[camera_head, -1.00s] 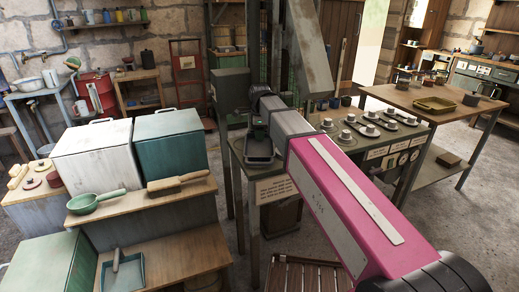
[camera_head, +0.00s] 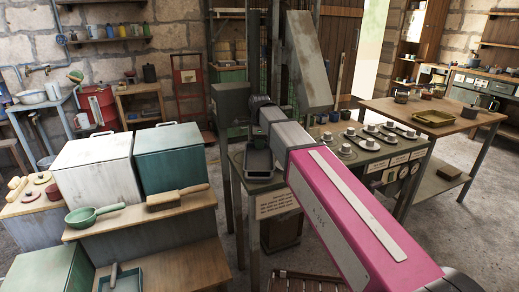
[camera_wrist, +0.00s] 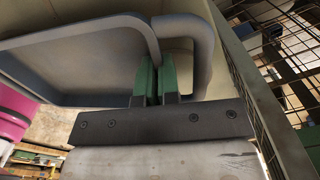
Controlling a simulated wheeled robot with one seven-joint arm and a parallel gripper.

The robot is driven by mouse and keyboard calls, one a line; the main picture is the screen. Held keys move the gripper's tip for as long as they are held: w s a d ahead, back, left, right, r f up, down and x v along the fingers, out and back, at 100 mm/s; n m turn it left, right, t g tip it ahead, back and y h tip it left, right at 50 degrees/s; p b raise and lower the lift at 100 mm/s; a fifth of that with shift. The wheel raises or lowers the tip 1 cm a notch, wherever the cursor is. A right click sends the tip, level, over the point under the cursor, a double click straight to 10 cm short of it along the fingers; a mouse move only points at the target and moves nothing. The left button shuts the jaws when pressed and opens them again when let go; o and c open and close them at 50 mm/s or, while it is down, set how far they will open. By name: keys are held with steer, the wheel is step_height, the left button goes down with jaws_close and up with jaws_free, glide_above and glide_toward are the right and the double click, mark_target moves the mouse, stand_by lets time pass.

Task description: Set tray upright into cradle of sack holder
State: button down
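A dark grey tray (camera_head: 259,166) with raised walls is at the end of my arm in the head view, in front of the green bench. It fills the upper left of the wrist view (camera_wrist: 75,55), with a looped handle at its right end. The two green fingers of my gripper (camera_wrist: 154,75) are close together, shut on the tray at its handle end. My gripper is small and partly hidden by the arm in the head view. I cannot make out the sack holder or its cradle for certain.
White (camera_head: 95,170) and green (camera_head: 168,155) bins stand at left. A wooden table (camera_head: 445,112) is at right. Wire mesh (camera_wrist: 250,90) is close in the wrist view.

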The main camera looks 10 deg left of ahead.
step_height(320, 180, up, 16)
stand_by(0.6)
